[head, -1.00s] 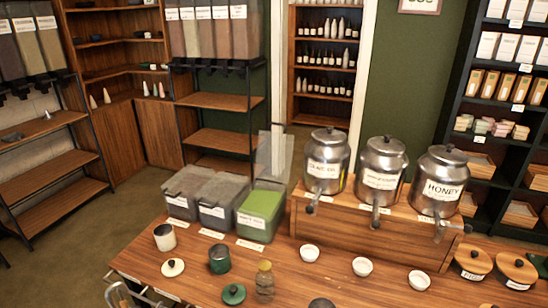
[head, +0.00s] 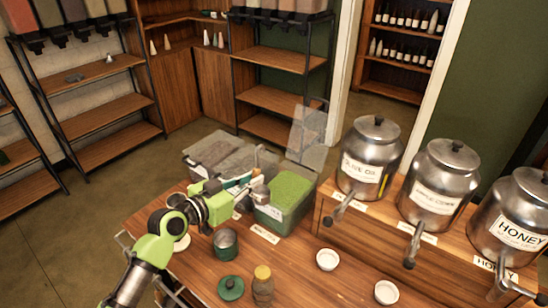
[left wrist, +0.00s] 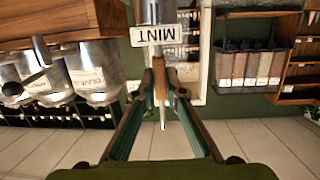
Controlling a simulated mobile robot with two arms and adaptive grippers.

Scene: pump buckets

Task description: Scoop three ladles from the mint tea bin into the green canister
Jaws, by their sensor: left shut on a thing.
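The clear bin (head: 270,219) with bright green contents stands open with its clear lid raised; its label is too small to read. The dark green canister (head: 225,245) stands open on the counter, and its green lid (head: 231,289) lies nearby. My left gripper (head: 250,190) is at the left side of the green-filled bin. Whether the cup holds tea is hidden. My right gripper is not in view.
Two grey-lidded bins (head: 215,150) stand left of the green one, partly behind my arm. Metal dispensers (head: 366,160) on a wooden stand rise to the right. A yellow-capped jar (head: 263,287) and white bowls (head: 327,260) stand on the front counter.

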